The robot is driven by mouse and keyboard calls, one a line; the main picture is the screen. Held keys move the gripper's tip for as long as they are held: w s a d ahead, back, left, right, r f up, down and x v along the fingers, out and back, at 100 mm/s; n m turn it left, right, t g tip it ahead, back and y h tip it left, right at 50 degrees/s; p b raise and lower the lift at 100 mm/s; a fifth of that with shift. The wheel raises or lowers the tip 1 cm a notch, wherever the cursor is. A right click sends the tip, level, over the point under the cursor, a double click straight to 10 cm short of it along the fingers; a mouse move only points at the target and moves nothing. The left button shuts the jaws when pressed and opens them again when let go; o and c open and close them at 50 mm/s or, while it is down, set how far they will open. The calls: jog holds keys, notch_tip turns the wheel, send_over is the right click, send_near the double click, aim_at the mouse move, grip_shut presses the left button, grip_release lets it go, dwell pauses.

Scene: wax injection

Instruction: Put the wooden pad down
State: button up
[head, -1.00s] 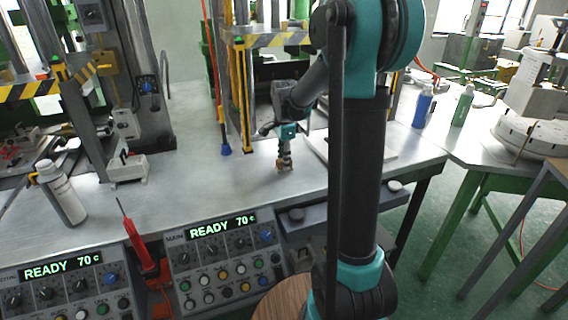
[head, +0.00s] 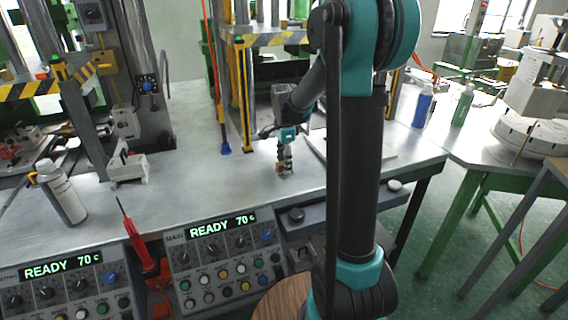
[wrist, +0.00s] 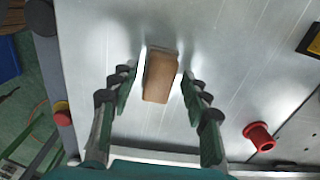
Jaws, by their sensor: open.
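The wooden pad (wrist: 160,77) is a small brown block lying on the bare metal tabletop in the wrist view. My gripper (wrist: 158,80) is open, with one finger on each side of the pad and a visible gap to both. In the head view my gripper (head: 285,172) points down at the metal table (head: 235,185), near its front edge. The pad is mostly hidden by the fingers there.
Control panels reading READY 70 (head: 225,262) stand along the table's front. A white bottle (head: 62,192) and a red-handled screwdriver (head: 137,240) are at left. A flat light plate (head: 380,148) lies behind my arm. The tabletop left of my gripper is clear.

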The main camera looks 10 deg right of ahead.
notch_tip(320, 180, up, 12)
dwell(0.5)
jog(key=shift+s+r, duration=0.1)
jog(key=shift+s, duration=0.05)
